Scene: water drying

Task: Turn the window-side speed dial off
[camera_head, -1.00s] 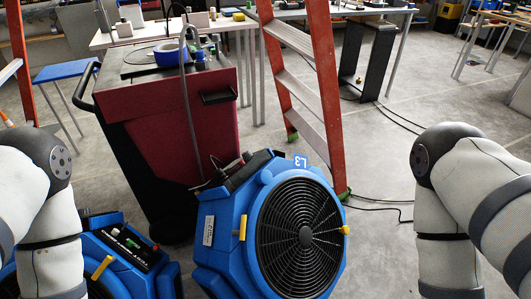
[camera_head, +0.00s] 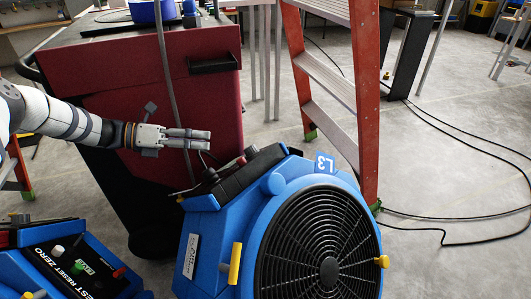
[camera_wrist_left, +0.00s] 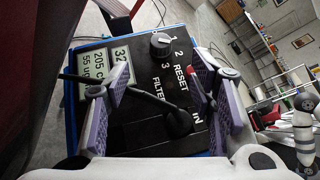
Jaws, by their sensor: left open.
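The large blue fan unit marked L3 (camera_head: 205,225) stands in the middle of the head view, its round black grille facing me. Its top control panel (camera_head: 235,170) is partly seen edge-on. My left gripper (camera_head: 208,139) is above and left of that panel. In the left wrist view a dark panel has a round speed dial (camera_wrist_left: 160,43) with a pale mark, numbers 1, 2 and 3 around it, and a small display (camera_wrist_left: 108,72). The open, empty left gripper (camera_wrist_left: 163,90) has its fingers either side of the panel, the dial beyond them. My right gripper is not seen.
A second blue unit (camera_head: 30,272) with a knobbed panel (camera_head: 75,262) is at the lower left. A dark red cabinet (camera_head: 215,105) stands behind the gripper, with a grey hose down its front. An orange ladder (camera_head: 368,90) stands right of it. Cables lie on the floor.

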